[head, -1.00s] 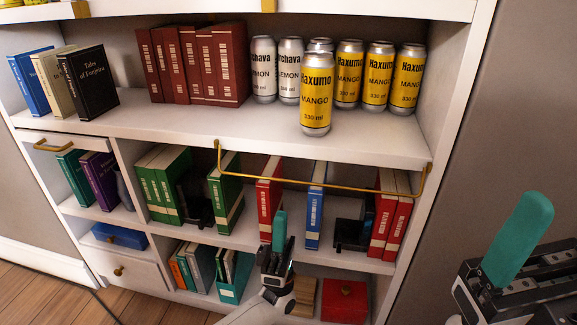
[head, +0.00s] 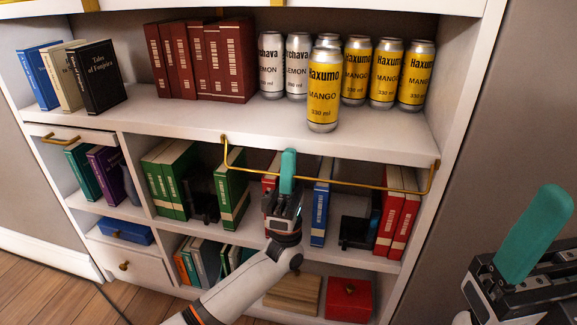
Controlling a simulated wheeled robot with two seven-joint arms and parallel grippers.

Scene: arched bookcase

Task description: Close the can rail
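The can rail (head: 370,185) is a thin gold bar with bent ends. It hangs down from the front edge of the can shelf (head: 200,122), across the opening below. Several yellow mango cans (head: 322,95) and silver lemon cans (head: 271,70) stand upright on that shelf behind the edge. My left gripper (head: 288,168) points up at the rail's left half, its teal finger overlapping the bar; I cannot tell whether it touches. Its fingers line up in this view, so the gap is hidden. My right gripper (head: 533,238) is at the right edge, partly out of frame, away from the rail.
Dark red books (head: 205,60) stand left of the cans. Green books (head: 232,185), a blue book (head: 320,205) and red books (head: 398,215) stand on the shelf behind the rail. A red box (head: 348,298) sits low right. The bookcase's right side panel (head: 455,130) borders the rail's end.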

